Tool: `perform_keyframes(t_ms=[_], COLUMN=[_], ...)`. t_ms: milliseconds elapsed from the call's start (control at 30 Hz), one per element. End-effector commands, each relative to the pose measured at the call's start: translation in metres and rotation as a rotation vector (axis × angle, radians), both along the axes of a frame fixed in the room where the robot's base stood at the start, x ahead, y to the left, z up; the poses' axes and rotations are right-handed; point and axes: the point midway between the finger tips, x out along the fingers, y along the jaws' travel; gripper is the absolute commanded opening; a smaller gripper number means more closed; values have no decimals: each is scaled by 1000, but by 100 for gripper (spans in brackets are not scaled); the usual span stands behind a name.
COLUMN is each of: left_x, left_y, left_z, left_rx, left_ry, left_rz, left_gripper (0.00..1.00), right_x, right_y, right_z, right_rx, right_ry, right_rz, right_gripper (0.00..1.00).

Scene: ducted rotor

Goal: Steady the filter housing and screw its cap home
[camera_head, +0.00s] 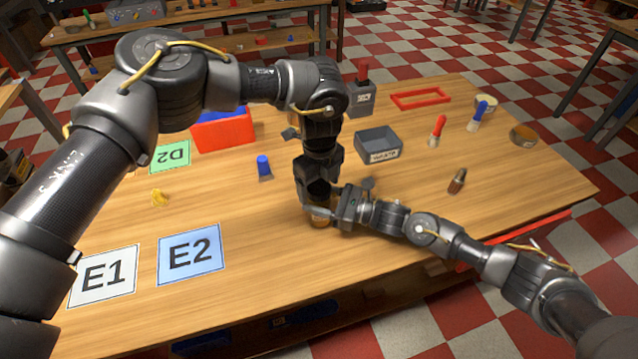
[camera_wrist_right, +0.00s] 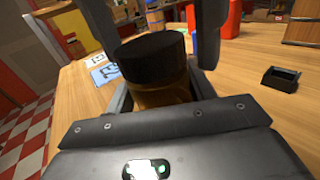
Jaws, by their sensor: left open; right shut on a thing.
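The filter housing (camera_wrist_right: 160,94) is an amber, upright cylinder in the right wrist view, with its black round cap (camera_wrist_right: 152,58) on top. In the head view only a small amber part of the housing (camera_head: 319,223) shows below the grippers, and the cap is hidden. My right gripper (camera_head: 322,211) comes in from the right and is shut on the housing. My left gripper (camera_head: 318,192) points down from above, open, over the housing. In the right wrist view its dark fingers stand on either side of the cap; whether they touch it I cannot tell.
A grey labelled bin (camera_head: 378,145) stands behind the grippers. A blue-handled tool (camera_head: 264,168) and a red-and-blue box (camera_head: 222,130) are to the left. Flat cards E1 (camera_head: 103,276) and E2 (camera_head: 189,255) lie front left. A small brown bottle-like item (camera_head: 457,181) stands at right.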

Motion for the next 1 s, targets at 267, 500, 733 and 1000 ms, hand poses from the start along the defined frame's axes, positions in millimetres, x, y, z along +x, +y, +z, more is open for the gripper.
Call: perform_keyframes(t_ms=[267, 500, 733, 1000], left_x=[1, 1, 1, 0], left_y=[0, 0, 0, 0], left_z=[24, 74, 108, 120], left_rx=[-2, -1, 0, 1], left_ry=[-3, -3, -1, 1], left_rz=[1, 0, 0, 0], left_gripper=[79, 79, 79, 79], right_x=[0, 0, 0, 0], right_y=[0, 0, 0, 0], right_z=[0, 0, 0, 0], right_rx=[0, 0, 0, 0], right_ry=[0, -1, -1, 0], right_rz=[-1, -1, -1, -1], right_gripper=[0, 0, 0, 0])
